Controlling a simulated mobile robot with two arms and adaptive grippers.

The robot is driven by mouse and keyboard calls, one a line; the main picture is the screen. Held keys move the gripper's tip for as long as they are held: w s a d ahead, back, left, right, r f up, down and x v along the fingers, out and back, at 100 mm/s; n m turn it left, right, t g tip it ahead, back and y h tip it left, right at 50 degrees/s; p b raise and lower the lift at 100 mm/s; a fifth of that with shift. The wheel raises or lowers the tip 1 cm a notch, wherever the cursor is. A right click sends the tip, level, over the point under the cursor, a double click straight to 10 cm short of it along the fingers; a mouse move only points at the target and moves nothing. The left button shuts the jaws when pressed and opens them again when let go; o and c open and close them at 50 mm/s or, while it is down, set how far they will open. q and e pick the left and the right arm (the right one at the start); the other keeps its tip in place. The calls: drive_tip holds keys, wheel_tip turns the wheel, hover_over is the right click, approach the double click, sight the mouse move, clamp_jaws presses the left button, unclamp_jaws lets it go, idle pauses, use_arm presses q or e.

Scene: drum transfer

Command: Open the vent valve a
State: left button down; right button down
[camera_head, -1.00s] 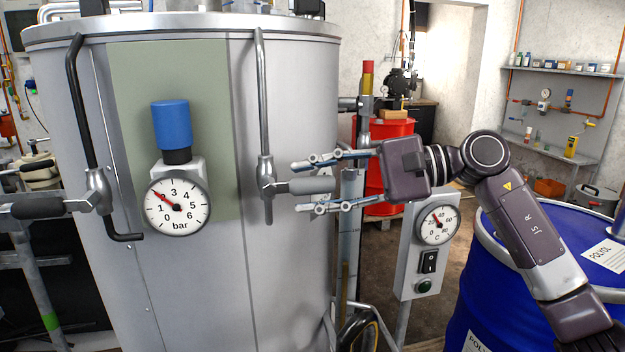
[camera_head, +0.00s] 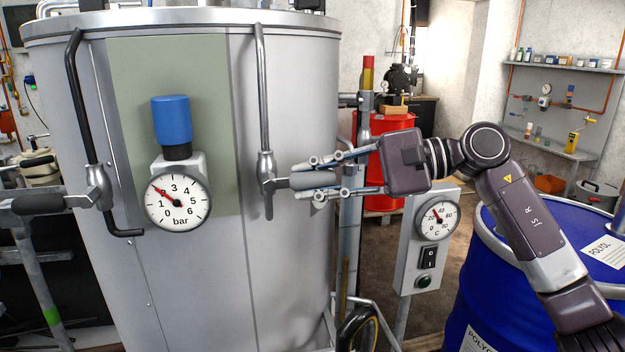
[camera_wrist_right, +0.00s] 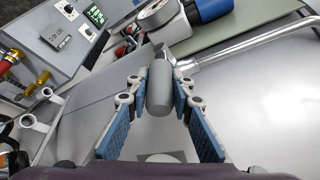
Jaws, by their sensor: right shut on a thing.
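A valve on a metal pipe (camera_head: 264,95) is fixed to the front of the large grey tank, right of the pressure gauge. Its grey handle (camera_head: 310,180) sticks out horizontally to the right of the valve body (camera_head: 266,170). My right gripper (camera_head: 300,179) is shut on this handle, with one finger above it and one below. In the right wrist view the handle (camera_wrist_right: 160,88) sits between the two blue-padded fingers. A second valve (camera_head: 97,188) with a black grip (camera_head: 38,204) is at the left. I see no label telling which is vent valve a. My left gripper is not in view.
The pressure gauge (camera_head: 178,200) and a blue cap (camera_head: 171,120) sit between the two valves. A thermometer panel (camera_head: 428,240) stands right of the tank, below my right arm. A blue drum (camera_head: 480,290) is at the right, and a red drum (camera_head: 398,150) is behind.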

drive_tip(key=shift+r+n+h+p, duration=0.3)
drive_tip(key=shift+r+h+p, duration=0.7)
drive_tip(key=shift+h+p, duration=0.15)
drive_tip(key=a+r+h+p, duration=0.1)
drive_tip(key=h+p, duration=0.1)
drive_tip(key=p, duration=0.1)
drive_tip(key=r+n+h+p, duration=0.1)
drive_tip(key=h+p, duration=0.2)
drive_tip(key=a+r+h+p, duration=0.1)
drive_tip(key=r+h+p, duration=0.1)
drive_tip(key=p, duration=0.1)
drive_tip(key=shift+s+a+r+n+t+h, duration=0.1)
drive_tip(key=shift+s+a+n+t+h, duration=0.15)
drive_tip(key=shift+a+n+t+h, duration=0.1)
drive_tip(key=shift+s+a+r+t+h+p, duration=0.15)
drive_tip(key=shift+a+h+p, duration=0.2)
drive_tip(key=shift+h+p, duration=0.25)
drive_tip(key=shift+a+r+t+h+p, duration=0.1)
drive_tip(key=shift+a+h+p, duration=0.2)
drive_tip(key=shift+h+p, duration=0.25)
drive_tip(key=shift+a+n+h, duration=0.25)
drive_tip(key=shift+a+h, duration=0.15)
drive_tip(key=shift+h, duration=0.35)
drive_tip(key=shift+s+a+t+h, duration=0.25)
drive_tip(key=shift+a+h, duration=0.25)
drive_tip(key=shift+h, duration=0.4)
drive_tip(key=c, duration=1.7)
unclamp_jaws()
drive_tip(key=shift+a, duration=0.1)
